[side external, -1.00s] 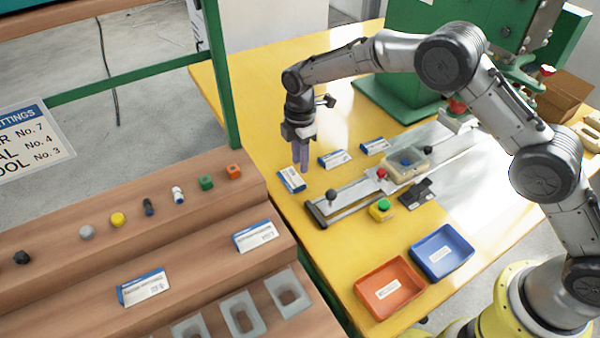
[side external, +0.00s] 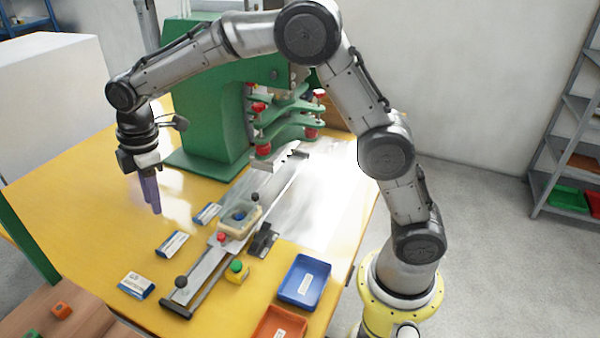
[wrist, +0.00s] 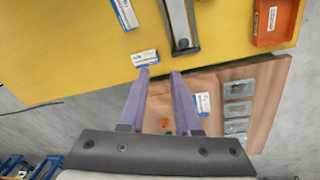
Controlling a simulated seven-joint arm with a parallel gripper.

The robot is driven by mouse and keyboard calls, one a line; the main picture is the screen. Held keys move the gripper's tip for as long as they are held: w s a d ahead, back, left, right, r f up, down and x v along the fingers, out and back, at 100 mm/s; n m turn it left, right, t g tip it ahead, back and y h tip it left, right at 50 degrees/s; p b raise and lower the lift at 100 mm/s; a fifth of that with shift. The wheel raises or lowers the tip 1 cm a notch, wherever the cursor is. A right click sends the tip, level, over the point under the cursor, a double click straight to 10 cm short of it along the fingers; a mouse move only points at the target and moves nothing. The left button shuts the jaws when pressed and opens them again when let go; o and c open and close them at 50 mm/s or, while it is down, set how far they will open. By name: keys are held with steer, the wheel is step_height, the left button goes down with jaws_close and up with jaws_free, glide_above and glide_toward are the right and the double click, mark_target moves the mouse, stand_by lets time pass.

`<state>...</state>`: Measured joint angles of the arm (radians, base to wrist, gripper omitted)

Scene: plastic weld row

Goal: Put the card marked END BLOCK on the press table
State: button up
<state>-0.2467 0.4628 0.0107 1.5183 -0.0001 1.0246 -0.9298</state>
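Three white cards with blue edges lie on the yellow press table: a near one (side external: 136,285) by the rail's front end, a middle one (side external: 173,243) and a far one (side external: 207,214). Their print is too small to read, so I cannot tell which says END BLOCK. My gripper (side external: 155,211) is raised above the table's left side, apart from the cards. In the wrist view my gripper (wrist: 160,73) has its purple fingers apart with nothing between them. A card on the table (wrist: 145,58) shows just beyond the left fingertip, and another card (wrist: 202,104) lies on the wooden shelf.
A slide rail with a black knob (side external: 181,282) carries a beige fixture (side external: 240,220). The green press (side external: 215,110) stands behind. A yellow button box (side external: 237,271), blue tray (side external: 305,281) and orange tray (side external: 280,324) sit to the right. The left of the table is clear.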

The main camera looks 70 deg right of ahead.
steer(key=s+d+r+m+t, duration=0.1)
steer(key=s+d+r+m, duration=0.3)
steer(key=s, duration=0.4)
steer(key=s+d+r+m+t, duration=0.1)
steer(key=s+d+r+m, duration=0.25)
steer(key=s+r, duration=0.35)
steer(key=s+d+f+m+t, duration=0.1)
steer(key=s+d+f+m, duration=0.1)
steer(key=s, duration=0.6)
steer(key=s+d+f+m+t, duration=0.1)
steer(key=s+m, duration=0.3)
steer(key=s, duration=0.4)
steer(key=shift+s+d+f, duration=0.4)
steer(key=shift+d+f, duration=0.3)
steer(key=shift+d, duration=0.1)
